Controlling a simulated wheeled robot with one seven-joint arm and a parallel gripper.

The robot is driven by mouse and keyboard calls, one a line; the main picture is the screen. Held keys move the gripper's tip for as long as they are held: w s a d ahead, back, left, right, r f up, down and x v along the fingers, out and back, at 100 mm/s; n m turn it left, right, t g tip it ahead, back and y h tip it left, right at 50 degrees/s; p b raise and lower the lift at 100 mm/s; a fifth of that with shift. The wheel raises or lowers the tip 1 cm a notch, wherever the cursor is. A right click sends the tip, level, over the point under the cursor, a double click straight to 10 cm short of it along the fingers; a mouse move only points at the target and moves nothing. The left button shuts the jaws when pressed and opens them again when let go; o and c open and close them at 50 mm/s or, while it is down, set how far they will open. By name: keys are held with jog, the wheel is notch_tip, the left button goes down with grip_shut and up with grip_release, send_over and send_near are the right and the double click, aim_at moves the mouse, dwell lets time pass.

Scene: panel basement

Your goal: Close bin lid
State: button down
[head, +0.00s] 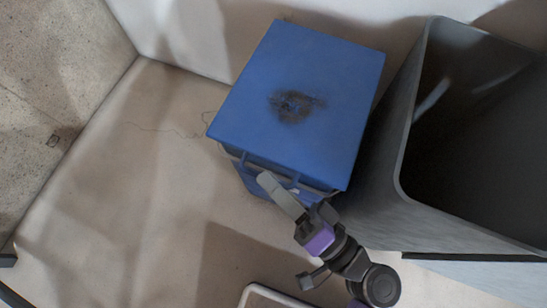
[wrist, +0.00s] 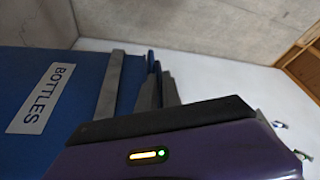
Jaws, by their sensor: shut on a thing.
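The blue bin (head: 252,181) stands upright against the wall. Its flat blue lid (head: 335,85), with a dark smudge in the middle, lies over the top. A narrow gap shows under the lid's front edge, so I cannot tell whether it is fully seated. My gripper (head: 272,186) is at the front edge, shut on the blue handle (head: 283,176) there. In the wrist view, my gripper's grey fingers (wrist: 142,68) stand either side of a blue piece of the handle (wrist: 152,65). The blue bin face (wrist: 85,65) carries a white BOTTLES label (wrist: 43,97).
A large grey open bin (head: 400,165) stands close on the right of the blue bin. The pale wall (head: 185,40) is behind. The floor (head: 140,190) on the left is clear. A light-rimmed tray-like object (head: 262,291) shows at the bottom edge.

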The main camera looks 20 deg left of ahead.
jog(key=shift+w+d+f+b, duration=0.15)
jog(key=shift+f+b, duration=0.25)
jog(key=shift+f, duration=0.55)
jog(key=c, duration=1.8)
grip_release()
jog(key=shift+f, duration=0.1)
jog(key=r+p+v, duration=0.1)
jog(key=p+v, duration=0.1)
jog(key=v, duration=0.5)
jog(key=shift+d+f, duration=0.3)
jog(key=shift+f, duration=0.05)
